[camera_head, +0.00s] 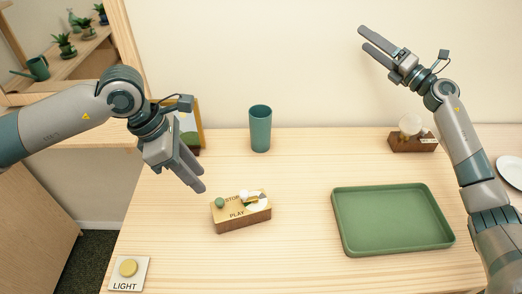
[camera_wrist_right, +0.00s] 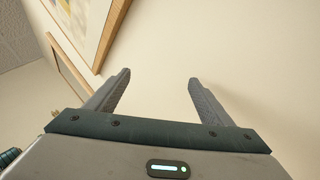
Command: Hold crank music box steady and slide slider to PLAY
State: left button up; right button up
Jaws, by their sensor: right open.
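The music box (camera_head: 243,220) is a small wooden block on the table, with STOP printed toward its far edge and PLAY toward its near edge. A green round knob (camera_head: 220,203) is at its left end, nearer the STOP word. Gold and white parts (camera_head: 252,197) sit on its top right. My left gripper (camera_head: 201,184) hangs just above and left of the box, apart from it, fingers pointing down and right; its finger gap is unclear. My right gripper (camera_head: 364,37) is open and empty, raised high before the wall; its spread fingers also show in the right wrist view (camera_wrist_right: 158,85).
A green tray (camera_head: 337,222) lies right of the box. A teal cup (camera_head: 260,130) stands behind it. A brown block with a pale round top (camera_head: 402,142) is at the back right. A LIGHT switch plate (camera_head: 129,272) is at front left. A picture frame stands behind my left gripper.

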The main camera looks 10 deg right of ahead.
jog(key=s+a+f+n+g+y, duration=0.1)
jog(key=s+a+n+g, duration=0.3)
jog(key=a, duration=0.8)
jog(key=s+a+f+n+g+y, duration=0.1)
jog(key=s+a+n+g+y, duration=0.15)
jog(key=a+n+g, duration=0.65)
jog(key=s+a+f+n+g+y, duration=0.15)
jog(key=s+a, duration=0.25)
jog(key=a, duration=1.1)
jog(key=n+g+h, duration=0.4)
jog(key=n+h, duration=0.4)
jog(key=h, duration=0.7)
send_over(259, 199)
notch_tip(259, 199, down, 10)
notch_tip(259, 199, down, 17)
jog(key=shift+f, duration=0.15)
